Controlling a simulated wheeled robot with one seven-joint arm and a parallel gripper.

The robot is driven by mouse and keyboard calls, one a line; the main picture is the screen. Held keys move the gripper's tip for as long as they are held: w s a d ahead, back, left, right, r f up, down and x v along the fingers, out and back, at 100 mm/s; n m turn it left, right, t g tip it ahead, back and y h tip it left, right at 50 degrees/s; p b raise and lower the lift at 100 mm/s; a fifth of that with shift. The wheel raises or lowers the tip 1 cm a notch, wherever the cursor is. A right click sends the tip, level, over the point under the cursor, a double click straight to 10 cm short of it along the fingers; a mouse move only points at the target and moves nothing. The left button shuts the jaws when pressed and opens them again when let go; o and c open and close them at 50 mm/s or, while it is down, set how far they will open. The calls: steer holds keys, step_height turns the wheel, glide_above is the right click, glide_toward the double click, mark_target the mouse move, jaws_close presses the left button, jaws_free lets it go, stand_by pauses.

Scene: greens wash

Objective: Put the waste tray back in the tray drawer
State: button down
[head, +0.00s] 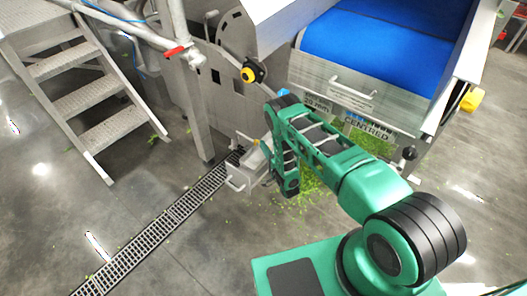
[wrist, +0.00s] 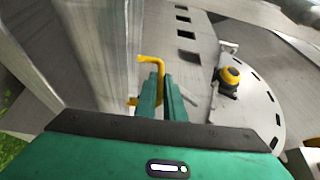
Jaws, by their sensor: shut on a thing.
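A small grey metal box with a bar handle on its front (head: 236,184) stands out low from the machine, beside the floor grate. It looks like the tray drawer, pulled out. My gripper, seen in the wrist view (wrist: 160,80), has its two green fingers close together, shut on a yellow bent handle (wrist: 150,59). In the head view my arm reaches down just right of the box and hides part of it. The waste tray's body is not clear in either view, and I cannot tell what the yellow handle is joined to.
A yellow-and-black knob (head: 252,71) is on the machine side. Metal steps (head: 85,90) stand at left. A floor grate (head: 150,236) runs across open floor. Green scraps lie below the machine.

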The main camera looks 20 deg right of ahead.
mark_target(254, 160)
steer(key=shift+d+f, duration=0.15)
steer(key=shift+f, duration=0.7)
steer(key=shift+d+f, duration=0.15)
steer(key=shift+f, duration=0.65)
steer(key=c, duration=1.9)
jaws_free()
steer(key=shift+o, duration=0.2)
